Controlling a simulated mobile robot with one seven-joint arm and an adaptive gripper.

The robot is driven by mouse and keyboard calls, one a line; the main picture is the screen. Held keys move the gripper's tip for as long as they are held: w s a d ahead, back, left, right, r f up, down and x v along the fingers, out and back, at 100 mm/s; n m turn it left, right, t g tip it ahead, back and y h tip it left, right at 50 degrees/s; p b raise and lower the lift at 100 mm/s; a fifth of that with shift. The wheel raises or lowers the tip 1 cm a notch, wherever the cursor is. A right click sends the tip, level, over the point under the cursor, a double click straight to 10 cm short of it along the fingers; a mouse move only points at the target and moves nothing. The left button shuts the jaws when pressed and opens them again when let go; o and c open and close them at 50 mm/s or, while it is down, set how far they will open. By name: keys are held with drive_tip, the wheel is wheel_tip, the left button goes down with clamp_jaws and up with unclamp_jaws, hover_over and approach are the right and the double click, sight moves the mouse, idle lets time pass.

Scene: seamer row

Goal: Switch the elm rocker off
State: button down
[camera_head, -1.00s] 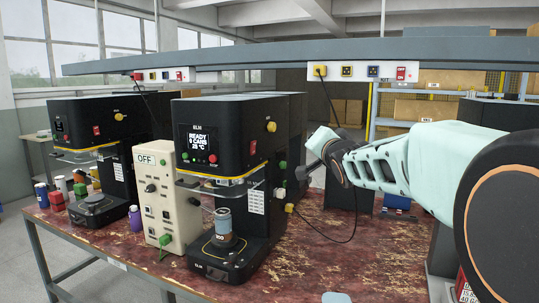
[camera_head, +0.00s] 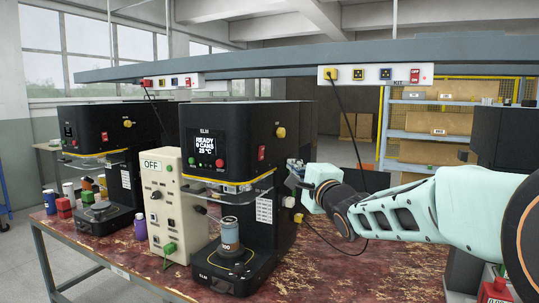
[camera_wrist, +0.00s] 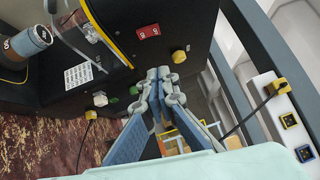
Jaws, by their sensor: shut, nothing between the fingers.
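The black seamer marked ELM (camera_head: 205,190) stands mid-picture in the head view, its display reading READY, 0 CANS, 25 °C. Its red rocker (camera_head: 261,153) is on the right side of the upper housing, below and left of a yellow knob (camera_head: 281,132). The rocker also shows in the wrist view (camera_wrist: 148,31), uncovered; its tilt is too small to read. My gripper (camera_head: 293,168) is just right of and below the rocker, by the seamer's side. In the wrist view its fingers (camera_wrist: 160,72) are together and empty, apart from the rocker in the picture.
A can (camera_head: 230,236) stands on the seamer's plate. A beige box (camera_head: 166,215) with an OFF sign and another black seamer (camera_head: 88,150) stand left. A black cable runs from the yellow plug (camera_head: 298,218). A socket rail (camera_head: 368,75) hangs above.

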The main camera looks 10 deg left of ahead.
drive_tip(key=b, duration=0.1)
approach(264, 149)
drive_tip(key=w+d, duration=0.2)
drive_tip(key=w, duration=0.2)
drive_tip(key=a, duration=0.1)
drive_tip(key=w+a, duration=0.2)
drive_tip(key=a, duration=0.1)
drive_tip(key=shift+a+r, duration=0.1)
drive_tip(key=shift+r, duration=0.05)
idle(0.4)
drive_tip(key=shift+a+r+p, duration=0.1)
drive_tip(key=shift+a+p, duration=0.15)
drive_tip(key=shift+p, duration=0.3)
drive_tip(key=shift+d, duration=0.15)
